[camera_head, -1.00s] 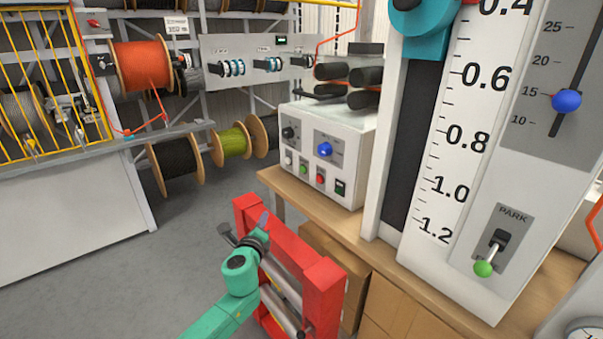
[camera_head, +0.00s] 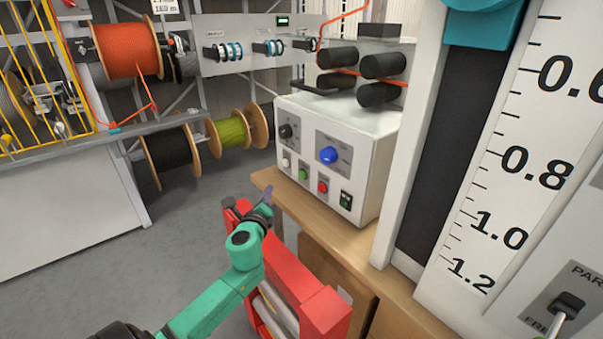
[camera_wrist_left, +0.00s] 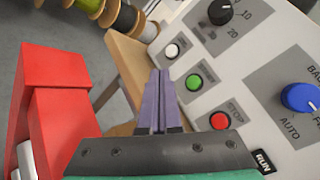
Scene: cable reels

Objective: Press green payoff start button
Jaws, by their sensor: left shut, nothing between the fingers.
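The green button (camera_head: 303,174) is on the front of a white control box (camera_head: 368,160), between a white button (camera_head: 286,162) and a red button (camera_head: 322,187). In the left wrist view the green button (camera_wrist_left: 194,82) is just right of my left gripper's fingertips. My left gripper (camera_head: 268,196) is shut and empty, its purple fingers (camera_wrist_left: 158,82) together and pointing toward the box. It is apart from the green button in the head view. My right gripper is not in view.
A red frame with rollers (camera_head: 300,290) stands below and beside my left arm. The box sits on a wooden bench (camera_head: 340,238). A blue knob (camera_head: 329,155) is above the buttons. A tall white scale panel (camera_head: 500,190) stands at right. Cable reels (camera_head: 232,137) are behind at left.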

